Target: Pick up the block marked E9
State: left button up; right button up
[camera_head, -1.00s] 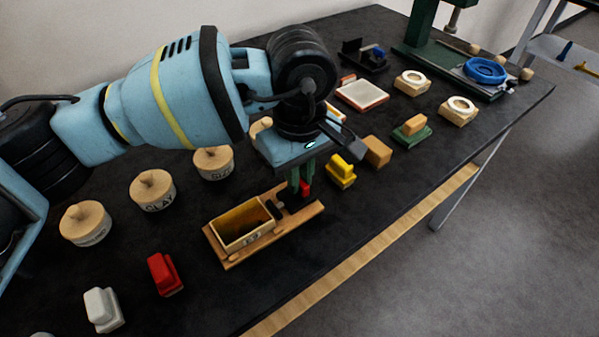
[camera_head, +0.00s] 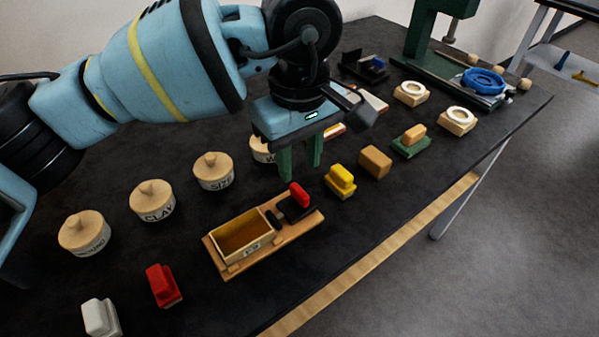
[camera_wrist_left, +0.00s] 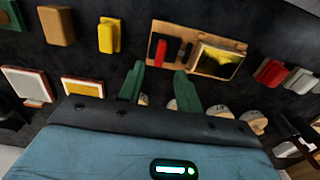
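No marking clearly reading E9 can be made out. A wooden tray (camera_head: 224,266) holds an open box (camera_head: 262,244) with a golden inside and a small label too small to read surely. Beside the box on the tray, a red-topped piece (camera_head: 299,195) stands on a dark base. My left gripper (camera_head: 300,174) is open and empty, above the table just behind the tray's right end. The left wrist view shows its two green fingers (camera_wrist_left: 160,68) apart with nothing between them, the tray (camera_wrist_left: 190,34) beyond them. My right gripper is not in view.
Wooden lidded jars (camera_head: 152,201) stand in a row at left. A red block (camera_head: 163,286) and a white block (camera_head: 101,318) lie in front. A yellow block (camera_head: 340,181), a tan block (camera_head: 375,162) and a green-based block (camera_head: 411,142) stand right of the tray. A green press (camera_head: 425,50) stands behind.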

aim_at(237, 238)
jog(key=k, duration=1)
